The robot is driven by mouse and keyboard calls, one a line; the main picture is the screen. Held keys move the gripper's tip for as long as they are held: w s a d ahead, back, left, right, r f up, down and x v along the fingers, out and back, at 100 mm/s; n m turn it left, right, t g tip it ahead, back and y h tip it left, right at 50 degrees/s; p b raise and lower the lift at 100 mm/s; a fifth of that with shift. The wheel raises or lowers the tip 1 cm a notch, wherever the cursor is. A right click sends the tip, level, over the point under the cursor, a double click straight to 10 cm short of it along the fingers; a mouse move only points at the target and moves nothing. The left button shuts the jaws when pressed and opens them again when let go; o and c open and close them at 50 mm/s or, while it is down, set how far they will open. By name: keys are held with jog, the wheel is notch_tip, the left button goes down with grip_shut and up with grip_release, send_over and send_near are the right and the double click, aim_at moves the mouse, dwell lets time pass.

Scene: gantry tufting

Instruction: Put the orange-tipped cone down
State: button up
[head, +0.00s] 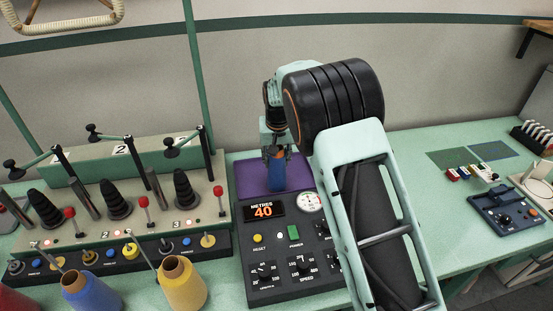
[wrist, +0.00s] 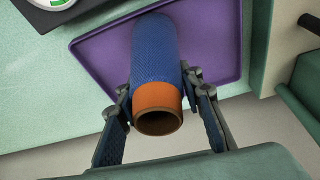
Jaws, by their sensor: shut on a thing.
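The orange-tipped cone (head: 277,181) is blue with an orange band at its narrow upper end. My gripper (head: 275,153) is shut on it near that tip, from above. The cone stands about upright over the purple tray (head: 247,180). In the wrist view the cone (wrist: 153,50) points its open orange end at the camera, with one finger on each side. The purple tray (wrist: 215,45) lies under and around its far end. I cannot tell whether the cone's base touches the tray.
A dark control panel (head: 277,244) with a "40" display stands just in front of the tray. A winding machine (head: 145,209) with black cones and levers is at left. Yellow (head: 182,284) and blue (head: 85,290) cones stand at front left. A navy control box (head: 505,212) sits at right.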

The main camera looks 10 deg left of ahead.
jog(key=shift+f, duration=0.15)
jog(key=o, duration=1.3)
jog(key=b+v, duration=0.1)
jog(key=v, duration=1.1)
